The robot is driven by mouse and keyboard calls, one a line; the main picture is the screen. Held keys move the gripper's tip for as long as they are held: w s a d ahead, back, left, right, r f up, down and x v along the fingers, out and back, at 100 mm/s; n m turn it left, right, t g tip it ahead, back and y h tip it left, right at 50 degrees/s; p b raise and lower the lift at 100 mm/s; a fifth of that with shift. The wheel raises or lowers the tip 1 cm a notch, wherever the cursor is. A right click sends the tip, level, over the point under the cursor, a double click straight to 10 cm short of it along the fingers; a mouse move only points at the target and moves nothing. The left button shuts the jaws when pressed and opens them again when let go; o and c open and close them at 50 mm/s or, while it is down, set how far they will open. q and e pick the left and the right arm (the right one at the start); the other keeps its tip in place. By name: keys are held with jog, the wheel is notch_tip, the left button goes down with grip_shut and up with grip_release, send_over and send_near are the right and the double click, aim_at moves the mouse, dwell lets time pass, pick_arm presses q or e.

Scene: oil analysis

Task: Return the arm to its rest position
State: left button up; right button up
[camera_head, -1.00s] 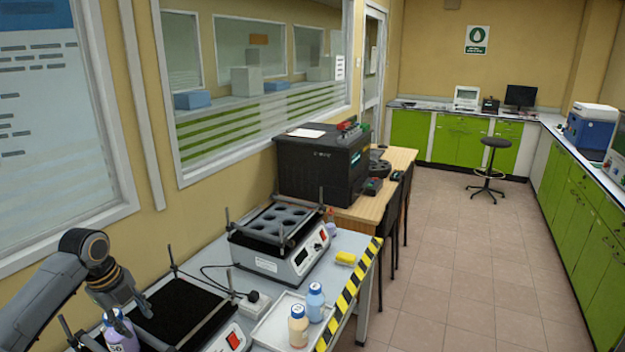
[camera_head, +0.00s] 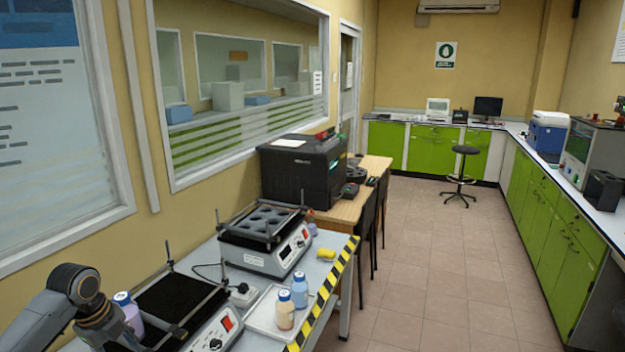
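My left arm comes in at the lower left. Its gripper (camera_head: 122,340) is low at the bottom edge, in front of a pale purple bottle with a blue cap (camera_head: 131,315). The bottle stands upright at the left end of the near shaker, partly covered by the gripper. The fingers are dark against the black platform and partly cut off, so I cannot tell whether they are open or shut, or whether they touch the bottle. My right gripper is not in view.
The near shaker (camera_head: 185,296) with upright rods is beside my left gripper. A white tray (camera_head: 262,318) holds a cream bottle (camera_head: 285,309) and a blue bottle (camera_head: 299,290). A second shaker (camera_head: 262,256) stands behind. The floor to the right (camera_head: 440,270) is clear.

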pick_arm(q)
jog(key=s+d+f+n, duration=0.3)
jog(key=s+d+f, duration=0.35)
jog(key=d, duration=0.25)
jog(key=s+d+f+n, duration=0.3)
jog(key=s+d+f, duration=0.35)
jog(key=d, duration=0.25)
jog(key=s+d+r+n+t, duration=0.2)
jog(key=s+n, duration=1.2)
jog(key=s, duration=0.3)
notch_tip(320, 180, down, 31)
jog(key=s+g+b, duration=0.2)
jog(key=s+b, duration=0.1)
jog(key=s+a+f+b, duration=0.2)
jog(key=s+a+f, duration=0.1)
jog(key=s+f, duration=1.2)
jog(key=shift+s+f+g+y, duration=0.3)
jog(key=shift+f+g, duration=0.1)
jog(key=shift+f, duration=0.3)
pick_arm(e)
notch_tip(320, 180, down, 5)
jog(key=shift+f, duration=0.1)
